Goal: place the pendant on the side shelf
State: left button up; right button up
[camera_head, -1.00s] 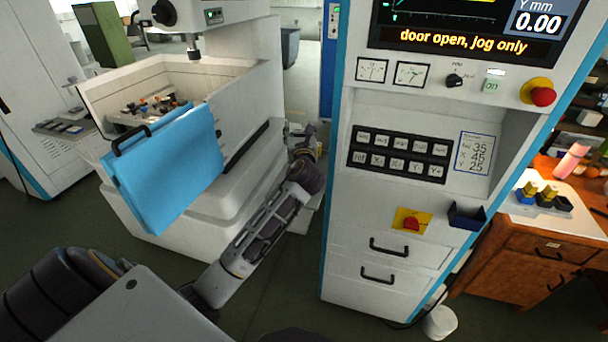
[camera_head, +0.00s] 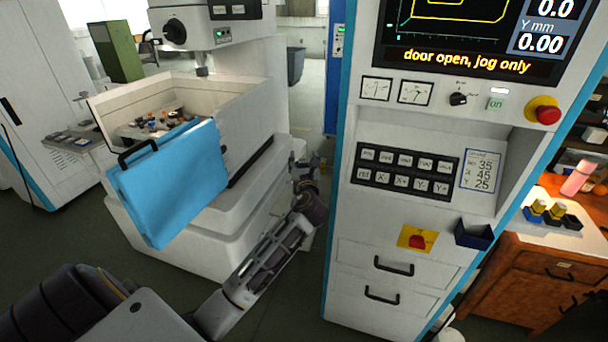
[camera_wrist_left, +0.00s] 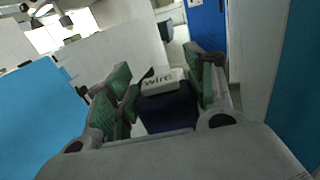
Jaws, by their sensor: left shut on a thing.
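My left gripper (camera_head: 307,168) is in the gap between the white machine and the control console in the head view, where it looks small and dark. The pendant's lower part is hidden by the gripper body. In the head view I cannot make the pendant out clearly. A small dark blue open tray (camera_head: 474,235) sticks out of the console front; I cannot tell whether it is the side shelf. My right gripper is out of view.
The tall console (camera_head: 400,200) stands close to the right of my left arm, with a red stop button (camera_head: 547,114). The white machine (camera_head: 250,190) with an open blue door (camera_head: 172,185) stands at left. A wooden cabinet (camera_head: 530,280) is at right. Floor shows between them.

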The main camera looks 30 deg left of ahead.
pick_arm(q)
jog(key=shift+f, duration=2.45)
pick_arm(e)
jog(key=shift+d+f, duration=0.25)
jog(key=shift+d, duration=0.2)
pick_arm(q)
jog(key=o, duration=1.1)
jog(key=shift+f, duration=0.15)
jog(key=o, duration=0.4)
jog(key=shift+o, duration=0.2)
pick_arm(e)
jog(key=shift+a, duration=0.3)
